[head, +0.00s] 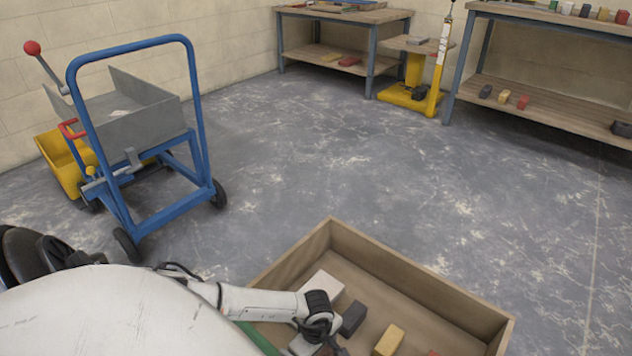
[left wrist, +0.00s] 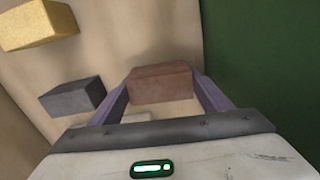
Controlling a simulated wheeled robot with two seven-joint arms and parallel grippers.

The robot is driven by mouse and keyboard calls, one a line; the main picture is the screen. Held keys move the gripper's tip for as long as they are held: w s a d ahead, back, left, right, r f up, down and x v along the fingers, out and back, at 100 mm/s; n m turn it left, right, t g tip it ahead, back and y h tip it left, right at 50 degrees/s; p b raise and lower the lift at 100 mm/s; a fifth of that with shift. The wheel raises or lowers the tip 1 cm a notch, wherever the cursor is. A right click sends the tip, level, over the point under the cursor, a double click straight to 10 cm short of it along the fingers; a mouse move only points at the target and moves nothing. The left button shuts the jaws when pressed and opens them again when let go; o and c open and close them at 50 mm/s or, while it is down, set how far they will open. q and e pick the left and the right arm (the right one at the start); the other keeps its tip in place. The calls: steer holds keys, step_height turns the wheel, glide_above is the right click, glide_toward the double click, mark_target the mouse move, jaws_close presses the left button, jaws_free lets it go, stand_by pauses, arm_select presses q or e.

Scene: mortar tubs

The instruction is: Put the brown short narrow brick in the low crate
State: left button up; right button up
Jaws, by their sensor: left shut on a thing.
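The brown brick (left wrist: 162,83) is between the two fingers of my left gripper (left wrist: 163,92) in the left wrist view, and the gripper is shut on it. In the head view my left gripper (head: 333,345) reaches down inside the wooden low crate (head: 405,264), at the lower edge of the picture. The brick is mostly hidden there by the wrist. The crate's pale floor shows behind the brick in the wrist view. I cannot tell whether the brick touches the floor. My right gripper is not in view.
In the crate lie a dark grey brick (head: 352,318), a yellow brick (head: 389,341), a light grey brick (head: 322,285) and part of a red one (head: 433,353). A blue-framed cart (head: 140,115) stands at left. Benches (head: 545,100) line the back. The middle floor is clear.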

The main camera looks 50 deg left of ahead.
arm_select(q)
steer(key=shift+f, duration=0.45)
steer(key=o, duration=1.5)
steer(key=shift+c, duration=0.2)
steer(key=shift+r, duration=0.2)
step_height(320, 180, up, 9)
steer(key=p, duration=0.5)
steer(key=shift+f, duration=0.1)
steer(key=shift+r, duration=0.55)
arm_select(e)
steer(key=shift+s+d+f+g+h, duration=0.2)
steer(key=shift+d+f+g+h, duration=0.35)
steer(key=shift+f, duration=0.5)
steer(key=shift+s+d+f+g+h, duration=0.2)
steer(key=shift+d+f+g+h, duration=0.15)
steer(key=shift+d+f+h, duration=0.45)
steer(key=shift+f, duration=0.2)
